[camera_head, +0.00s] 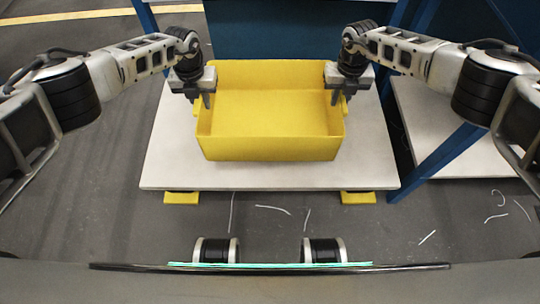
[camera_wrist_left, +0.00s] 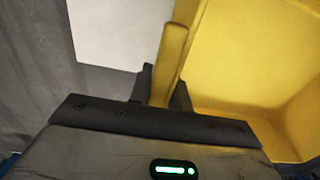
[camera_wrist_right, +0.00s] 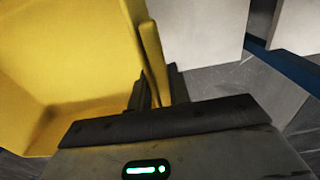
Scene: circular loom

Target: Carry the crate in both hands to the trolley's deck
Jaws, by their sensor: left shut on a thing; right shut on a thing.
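The yellow crate (camera_head: 270,145) is empty and looks level in the head view. It appears over the white deck (camera_head: 170,155); I cannot tell whether its bottom touches the deck. The crate's underside is hidden.
Yellow blocks (camera_head: 181,197) show under the deck's front edge. A blue frame (camera_head: 452,150) with a white shelf (camera_head: 450,120) stands at the right. A dark blue panel (camera_head: 290,30) rises behind the crate. The grey floor has scattered pale thread-like scraps (camera_head: 272,209).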

